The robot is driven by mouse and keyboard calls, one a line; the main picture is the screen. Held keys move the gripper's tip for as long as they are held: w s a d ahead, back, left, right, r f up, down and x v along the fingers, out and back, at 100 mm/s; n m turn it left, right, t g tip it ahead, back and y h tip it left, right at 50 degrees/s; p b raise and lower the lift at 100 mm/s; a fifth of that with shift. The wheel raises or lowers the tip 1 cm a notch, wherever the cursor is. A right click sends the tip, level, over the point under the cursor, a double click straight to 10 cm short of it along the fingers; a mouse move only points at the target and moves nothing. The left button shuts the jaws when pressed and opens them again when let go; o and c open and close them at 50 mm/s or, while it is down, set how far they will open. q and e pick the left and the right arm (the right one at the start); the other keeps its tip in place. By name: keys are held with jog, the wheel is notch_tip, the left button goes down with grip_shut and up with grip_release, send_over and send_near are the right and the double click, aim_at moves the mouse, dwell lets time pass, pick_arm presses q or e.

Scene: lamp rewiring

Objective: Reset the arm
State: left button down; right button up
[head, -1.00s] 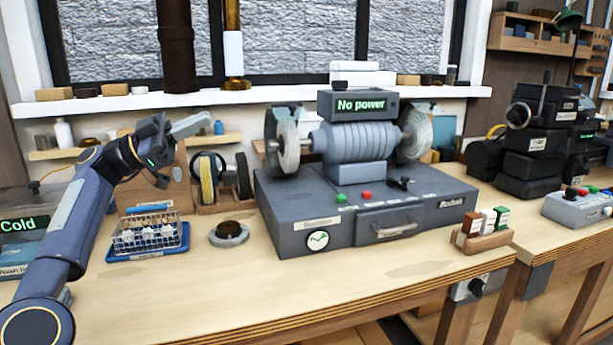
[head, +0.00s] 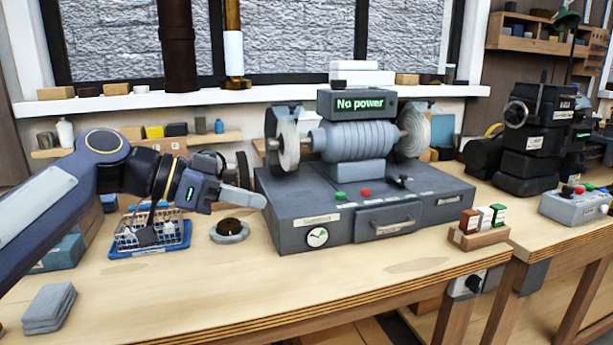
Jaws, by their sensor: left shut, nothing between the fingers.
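My left arm comes in from the left in the head view, and its gripper (head: 243,197) is shut with nothing in it. It points right, above the bench and just behind and above a round grey dish with a dark centre (head: 230,232), near the left end of the grinder base. My arm hides part of the shelf and spools behind it. My right gripper is not in view.
A grinder (head: 352,140) reading "No power" stands mid-bench. A wire basket on a blue tray (head: 180,250) is below my left wrist. A grey stack (head: 48,308) lies front left. A wooden block holder (head: 478,238) stands right. The front middle bench is clear.

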pick_arm(q)
jog(key=s+a+f+n+y, duration=0.3)
jog(key=s+a+f+n, duration=0.15)
jog(key=s+f, duration=0.45)
jog(key=s+a+f+n+t+y, duration=0.1)
jog(key=s+a+f+n+y, duration=0.3)
jog(key=s+f, duration=0.55)
jog(key=s+a+f+n+y, duration=0.25)
jog(key=s+f+n, duration=0.4)
jog(key=f, duration=0.45)
notch_tip(320, 180, up, 18)
jog(key=m+p, duration=0.1)
jog(key=p, duration=1.7)
jog(key=shift+a+f+h, duration=0.2)
jog(key=shift+h, duration=0.15)
jog(key=shift+s, duration=0.1)
